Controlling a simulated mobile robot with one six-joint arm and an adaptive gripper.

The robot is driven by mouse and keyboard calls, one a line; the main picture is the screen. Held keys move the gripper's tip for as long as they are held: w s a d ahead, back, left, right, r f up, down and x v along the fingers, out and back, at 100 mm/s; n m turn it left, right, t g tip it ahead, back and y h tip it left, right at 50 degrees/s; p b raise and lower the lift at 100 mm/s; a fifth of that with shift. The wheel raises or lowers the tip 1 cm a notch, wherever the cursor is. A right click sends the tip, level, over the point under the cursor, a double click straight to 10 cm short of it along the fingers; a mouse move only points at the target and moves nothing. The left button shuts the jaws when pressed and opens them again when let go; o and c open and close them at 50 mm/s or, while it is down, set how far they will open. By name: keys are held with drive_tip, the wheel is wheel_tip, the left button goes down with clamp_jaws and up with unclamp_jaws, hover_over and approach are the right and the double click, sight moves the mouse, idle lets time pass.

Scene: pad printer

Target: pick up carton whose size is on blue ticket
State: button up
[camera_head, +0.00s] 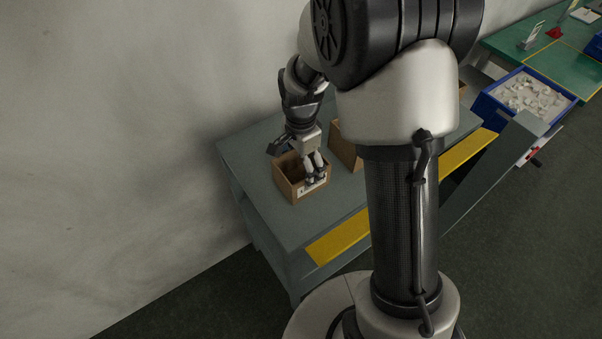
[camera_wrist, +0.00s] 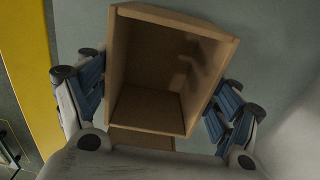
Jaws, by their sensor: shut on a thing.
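In the wrist view the empty inside of the carton (camera_wrist: 158,85) shows between the two blue-padded fingers of my gripper (camera_wrist: 157,108). Whether the carton is clear of the table cannot be told. A second brown carton (camera_head: 346,152) stands to its right, partly hidden by my arm. No blue ticket can be made out, and the label is too small to read.
The grey table (camera_head: 250,150) has a yellow strip (camera_head: 338,238) along its front edge and a wall close behind. A blue bin (camera_head: 488,106) of pale parts stands at the right, by a green table (camera_head: 510,62). The table's near left part is bare.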

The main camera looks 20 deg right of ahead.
drive_tip(key=c, duration=0.4)
drive_tip(key=shift+r, duration=0.15)
